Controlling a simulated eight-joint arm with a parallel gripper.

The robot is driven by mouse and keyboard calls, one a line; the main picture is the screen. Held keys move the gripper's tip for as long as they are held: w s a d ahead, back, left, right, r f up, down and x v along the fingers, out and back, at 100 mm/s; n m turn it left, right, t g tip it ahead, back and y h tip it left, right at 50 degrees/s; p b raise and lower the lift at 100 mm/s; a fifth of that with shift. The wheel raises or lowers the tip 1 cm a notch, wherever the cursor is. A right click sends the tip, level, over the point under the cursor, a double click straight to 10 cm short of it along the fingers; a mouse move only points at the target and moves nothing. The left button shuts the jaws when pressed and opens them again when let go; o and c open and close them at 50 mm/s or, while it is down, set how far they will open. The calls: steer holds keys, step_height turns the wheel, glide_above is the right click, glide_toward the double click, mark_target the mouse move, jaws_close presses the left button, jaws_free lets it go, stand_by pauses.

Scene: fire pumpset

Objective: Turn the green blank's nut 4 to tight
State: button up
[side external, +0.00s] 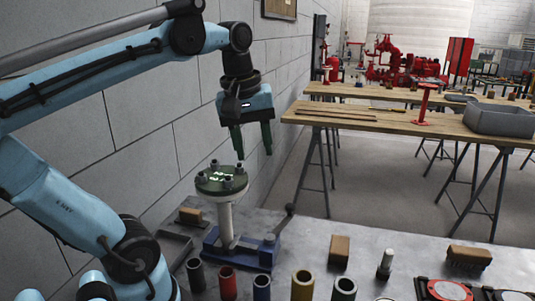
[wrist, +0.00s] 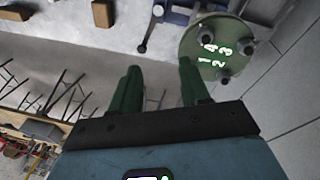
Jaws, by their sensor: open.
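The green blank (side external: 222,182) is a round disc on top of a pale upright post (side external: 226,222) clamped in a blue vise (side external: 250,255). Several dark nuts stand around its rim. White digits 1 to 4 mark its face in the wrist view (wrist: 215,56). Nut 4 (wrist: 207,35) appears to be the one nearest the digit 4. The nut by digit 1 seems hidden behind a finger. My gripper (side external: 254,154) is open and empty, pointing down above and slightly right of the blank, apart from it. Its green fingers also show in the wrist view (wrist: 159,66).
A dark vise handle (side external: 284,220) rises right of the blank. Several coloured sleeves, including a red one (side external: 228,283), stand along the front of the metal bench. Wooden blocks (side external: 339,250) lie around. A block wall is close behind on the left. Wooden tables (side external: 450,125) stand farther back.

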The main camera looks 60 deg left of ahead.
mark_target(228, 180)
steer(key=s+a+r+n+g, duration=0.2)
steer(key=s+r+n, duration=0.3)
steer(key=r+n, duration=0.1)
steer(key=shift+h, duration=0.3)
step_height(228, 180, down, 12)
steer(key=shift+w+d+r, duration=0.1)
steer(key=shift+d+r, duration=0.05)
steer(key=shift+r, duration=0.05)
jaws_close()
